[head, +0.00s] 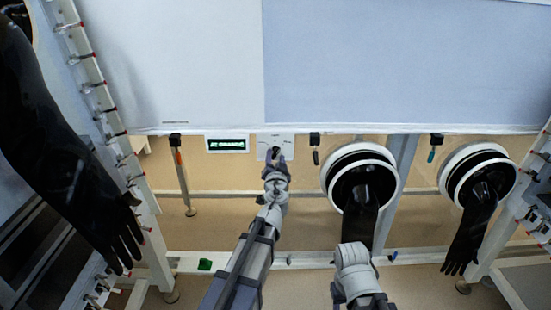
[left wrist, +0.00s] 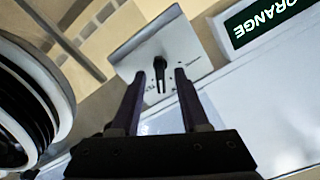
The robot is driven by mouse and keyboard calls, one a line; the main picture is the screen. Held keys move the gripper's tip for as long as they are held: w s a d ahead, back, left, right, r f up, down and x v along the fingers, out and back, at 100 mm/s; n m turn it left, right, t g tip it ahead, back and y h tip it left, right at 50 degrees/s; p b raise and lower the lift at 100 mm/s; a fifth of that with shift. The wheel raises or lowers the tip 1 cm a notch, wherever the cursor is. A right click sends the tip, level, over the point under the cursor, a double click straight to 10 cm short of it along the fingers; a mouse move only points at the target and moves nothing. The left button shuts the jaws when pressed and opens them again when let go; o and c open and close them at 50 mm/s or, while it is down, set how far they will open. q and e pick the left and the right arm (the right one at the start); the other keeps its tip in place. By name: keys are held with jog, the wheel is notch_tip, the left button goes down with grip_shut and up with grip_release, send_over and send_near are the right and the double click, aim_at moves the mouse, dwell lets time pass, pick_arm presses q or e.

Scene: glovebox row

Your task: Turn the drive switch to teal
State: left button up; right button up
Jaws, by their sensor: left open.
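The drive switch is a dark knob (left wrist: 160,68) on a pale square plate (left wrist: 178,48). In the head view the plate (head: 288,142) hangs under the white panel, and my gripper hides part of the knob. My left gripper (head: 277,158) is open in front of the switch. In the left wrist view its two dark fingers stand on either side of the knob's pointer; contact cannot be told. My right gripper does not show.
Two round glove ports (head: 338,157) (head: 450,165) with hanging black gloves are on the right. A large black glove (head: 45,140) hangs at the left. Several small tools (head: 315,148) hang under the panel. A white rail (head: 310,260) crosses below.

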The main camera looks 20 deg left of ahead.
pick_arm(q)
jog(key=shift+w, duration=0.1)
grip_shut()
dwell(0.3)
